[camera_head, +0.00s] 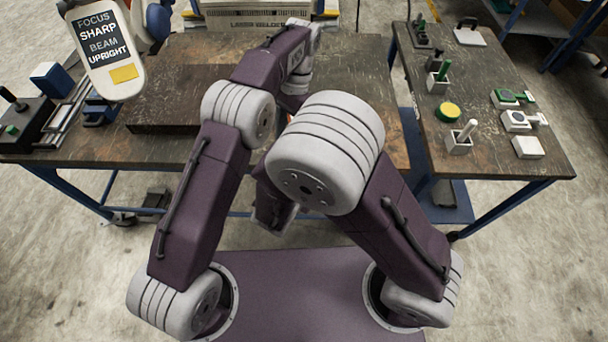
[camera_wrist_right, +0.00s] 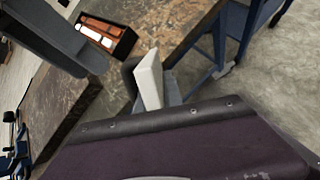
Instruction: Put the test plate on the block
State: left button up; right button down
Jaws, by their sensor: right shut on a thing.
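A pale flat slab, which looks like the test plate (camera_wrist_right: 150,82), shows edge-on in the right wrist view with a dark curved piece against its left side. My right gripper (camera_wrist_right: 139,80) is shut on it, though its fingertips are hard to make out. The plate seems to be in the air near a bench edge. In the head view the right hand is mostly hidden behind its own elbow. My left arm reaches over the main bench and its fingers are hidden. A wide dark block (camera_head: 165,92) lies on the bench; I cannot tell if it is the task's block.
A sign reading FOCUS SHARP, BEAM UPRIGHT (camera_head: 101,45) stands at upper left. A blue-and-white box (camera_head: 51,80) is near it. The right bench (camera_head: 485,95) holds several small holders and a yellow disc (camera_head: 448,110). A dark tray (camera_wrist_right: 106,36) shows in the wrist view.

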pick_arm(q)
jog(key=s+a+n+t+h, duration=0.2)
jog(key=s+a+n, duration=0.35)
jog(key=a, duration=0.45)
pick_arm(e)
jog(key=shift+a, duration=0.15)
pick_arm(q)
jog(key=s+a+f+n+t, duration=0.2)
jog(key=s+a+n, duration=0.3)
jog(key=s, duration=0.5)
jog(key=shift+s+a+f+t, duration=0.4)
jog(key=shift+a+f, duration=0.05)
jog(key=shift+f, duration=0.3)
pick_arm(e)
jog(key=w+d+f+m+g+h, duration=0.1)
jog(key=d+m+h, duration=0.1)
jog(key=d, duration=0.6)
jog(key=d+f+m+g+h, duration=0.1)
jog(key=d+m, duration=0.3)
jog(key=d, duration=0.5)
jog(key=shift+w+g+h, duration=0.4)
jog(key=shift+h, duration=0.4)
